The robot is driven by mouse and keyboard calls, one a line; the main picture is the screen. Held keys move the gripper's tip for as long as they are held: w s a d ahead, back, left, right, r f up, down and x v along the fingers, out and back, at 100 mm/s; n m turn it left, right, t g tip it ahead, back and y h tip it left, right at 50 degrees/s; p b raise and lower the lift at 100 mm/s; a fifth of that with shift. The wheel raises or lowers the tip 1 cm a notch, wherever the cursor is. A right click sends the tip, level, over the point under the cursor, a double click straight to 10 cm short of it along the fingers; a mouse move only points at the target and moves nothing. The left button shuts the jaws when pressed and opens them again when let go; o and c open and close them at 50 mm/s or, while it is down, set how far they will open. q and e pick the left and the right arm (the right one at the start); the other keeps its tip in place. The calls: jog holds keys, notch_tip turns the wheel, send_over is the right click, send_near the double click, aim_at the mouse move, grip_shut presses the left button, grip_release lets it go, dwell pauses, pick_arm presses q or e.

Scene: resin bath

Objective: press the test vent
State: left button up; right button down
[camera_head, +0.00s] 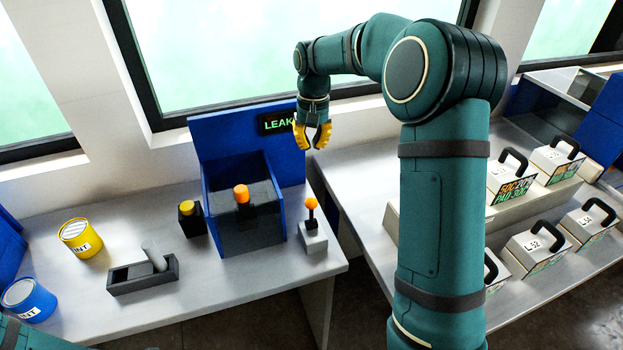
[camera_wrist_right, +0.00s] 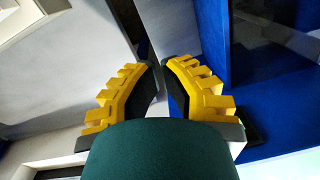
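My right gripper (camera_head: 312,137) hangs fingers-down at the right end of the blue station, beside the green-lettered "LEAK" display (camera_head: 277,123). Its yellow fingers are apart with nothing between them, as the right wrist view (camera_wrist_right: 162,80) also shows. No label marks the test vent. Candidate controls are a black box with a yellow button (camera_head: 187,208), left of the station, and a grey box with an orange-topped lever (camera_head: 311,204), right of it. The gripper is apart from both. An orange-topped part (camera_head: 241,193) is inside the station's dark clear-fronted chamber (camera_head: 250,232). My left gripper is out of view.
A black tray with a grey handle (camera_head: 142,287), a yellow can (camera_head: 80,238) and a blue can (camera_head: 29,300) stand on the left bench (camera_head: 215,287). Several handled white boxes (camera_head: 536,246) stand on the right bench. Window frames rise behind the station.

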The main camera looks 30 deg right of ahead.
aim_at(311, 213)
jog(key=s+a+f+b, duration=0.2)
jog(key=s+f, duration=0.1)
jog(key=f, duration=0.7)
jog(key=shift+s+f, duration=0.35)
jog(key=shift+a, duration=0.1)
